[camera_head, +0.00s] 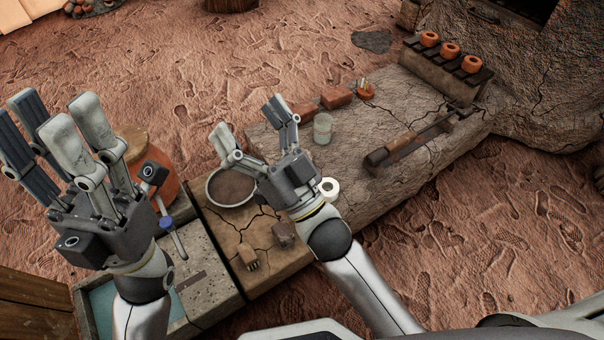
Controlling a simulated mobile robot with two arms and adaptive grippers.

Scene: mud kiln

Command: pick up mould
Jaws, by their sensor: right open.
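No object is clearly recognisable as the mould. A long, narrow wooden and metal piece (398,147) lies on the stone slab, to the right of my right gripper, and may be it. A small dark block (284,234) and a small brown piece (248,257) lie on the cracked near block, below my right gripper. My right gripper (250,118) is open and empty, its fingers pointing up the picture over the slab's left end. My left gripper (52,110) is at the left, its fingers spread and nothing between them.
The stone slab (340,195) carries a glass jar (322,128), a white roll (329,188), reddish bricks (336,97) and a small orange dish (365,91). A round pan (231,188) is partly behind my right gripper. A rack (440,75) holds orange pots. Water basin (103,302) at lower left.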

